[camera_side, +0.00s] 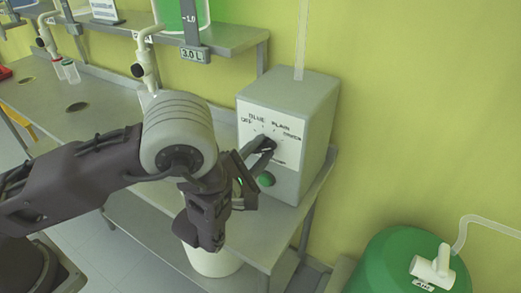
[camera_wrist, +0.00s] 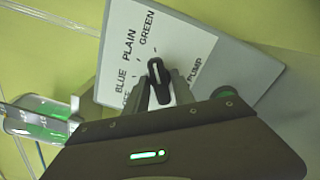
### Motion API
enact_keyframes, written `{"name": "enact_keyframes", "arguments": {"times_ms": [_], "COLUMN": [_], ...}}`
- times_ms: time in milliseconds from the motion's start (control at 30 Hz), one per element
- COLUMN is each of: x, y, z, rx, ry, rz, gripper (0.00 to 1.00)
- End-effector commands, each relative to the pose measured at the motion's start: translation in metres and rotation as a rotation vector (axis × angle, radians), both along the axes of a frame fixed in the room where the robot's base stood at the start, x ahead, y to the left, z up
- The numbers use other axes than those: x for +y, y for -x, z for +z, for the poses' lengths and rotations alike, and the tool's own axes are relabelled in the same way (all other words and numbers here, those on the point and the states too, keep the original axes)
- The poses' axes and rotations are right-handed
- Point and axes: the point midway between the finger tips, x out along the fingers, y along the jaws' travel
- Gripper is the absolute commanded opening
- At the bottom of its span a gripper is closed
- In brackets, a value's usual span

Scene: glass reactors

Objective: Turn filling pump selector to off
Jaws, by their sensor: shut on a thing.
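The pump box (camera_side: 312,115) is a grey cabinet with a white front panel, which also shows in the wrist view (camera_wrist: 190,40). The panel carries the words BLUE, PLAIN, GREEN and PUMP; another label at the left is partly hidden. The black selector knob (camera_wrist: 154,68) has a pale line along it. It points up in the wrist view, but its exact setting is unclear. My gripper (camera_wrist: 157,92) is shut on the knob, with a finger on each side. In the side view, my gripper (camera_side: 262,147) reaches the panel from the left and hides part of the knob.
A green button (camera_side: 266,179) sits low on the panel, close under my gripper. A green tank (camera_side: 385,262) with a white valve stands at lower right. A shelf (camera_side: 225,38) with a green-filled vessel (camera_side: 172,14) is above left. A white bucket (camera_side: 213,262) is below my arm.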

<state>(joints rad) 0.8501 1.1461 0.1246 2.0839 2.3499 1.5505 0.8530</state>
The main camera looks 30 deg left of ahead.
Motion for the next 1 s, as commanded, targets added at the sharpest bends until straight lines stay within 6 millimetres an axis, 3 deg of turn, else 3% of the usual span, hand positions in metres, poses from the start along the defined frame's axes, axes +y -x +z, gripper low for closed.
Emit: {"name": "enact_keyframes", "arguments": {"times_ms": [1000], "x": [0.0014], "y": [0.0007], "z": [-0.0014], "rx": [0.004], "ry": [0.897], "rz": [0.004], "gripper": [0.00]}}
